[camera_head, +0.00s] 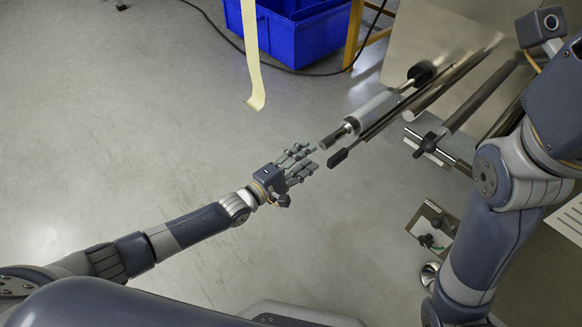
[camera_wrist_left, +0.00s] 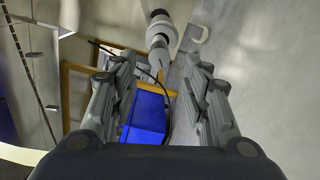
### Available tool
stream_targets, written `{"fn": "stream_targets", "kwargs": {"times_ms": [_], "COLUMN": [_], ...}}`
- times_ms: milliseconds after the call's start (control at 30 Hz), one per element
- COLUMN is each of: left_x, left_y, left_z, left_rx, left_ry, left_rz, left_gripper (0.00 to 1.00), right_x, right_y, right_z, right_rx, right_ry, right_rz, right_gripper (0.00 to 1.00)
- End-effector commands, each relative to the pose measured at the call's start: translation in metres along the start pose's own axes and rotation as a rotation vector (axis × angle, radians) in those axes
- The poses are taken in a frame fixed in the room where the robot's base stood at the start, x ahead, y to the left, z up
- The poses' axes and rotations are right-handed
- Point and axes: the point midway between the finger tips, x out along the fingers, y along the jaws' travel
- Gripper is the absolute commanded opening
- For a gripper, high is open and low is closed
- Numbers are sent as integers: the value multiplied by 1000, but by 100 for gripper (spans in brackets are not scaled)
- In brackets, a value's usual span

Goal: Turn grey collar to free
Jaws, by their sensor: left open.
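My left gripper (camera_head: 308,160) is open and empty, with its fingers pointing at the free end of a grey spindle (camera_head: 372,112). The spindle's narrow dark tip (camera_head: 335,138) is just beyond the fingers in the head view. In the left wrist view, the two finger sets of my left gripper (camera_wrist_left: 158,78) stand wide apart. A light grey ring (camera_wrist_left: 160,36), which looks like the collar, sits on the spindle beyond and between them, apart from both. Its turn position cannot be read. My right arm is at the right, its gripper out of view.
A dark-tipped bar (camera_head: 338,157) runs close beside the spindle. Another rod with a black clamp (camera_head: 430,146) lies to the right. A pale film strip (camera_head: 252,60) hangs left of the spindle. Blue crates (camera_head: 300,38) stand behind. The floor at left is clear.

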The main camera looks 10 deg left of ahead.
Motion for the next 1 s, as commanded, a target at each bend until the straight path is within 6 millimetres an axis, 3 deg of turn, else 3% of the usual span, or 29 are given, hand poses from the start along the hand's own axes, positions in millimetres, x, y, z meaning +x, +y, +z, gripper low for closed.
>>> {"fn": "stream_targets", "kwargs": {"times_ms": [100, 333, 1000], "left_x": [-26, -53, -57], "left_y": [-1, 0, 0], "left_z": [-1, -1, 0], "left_rx": [-1, 1, 0], "left_ry": [1, 1, 0], "left_rz": [-3, 0, 0], "left_gripper": [43, 43, 43], "right_x": [0, 0, 0], "right_y": [0, 0, 0], "right_z": [0, 0, 0], "right_rx": [0, 0, 0], "right_ry": [-1, -1, -1], "right_rz": [0, 1, 1], "right_gripper": [40, 40, 40]}}
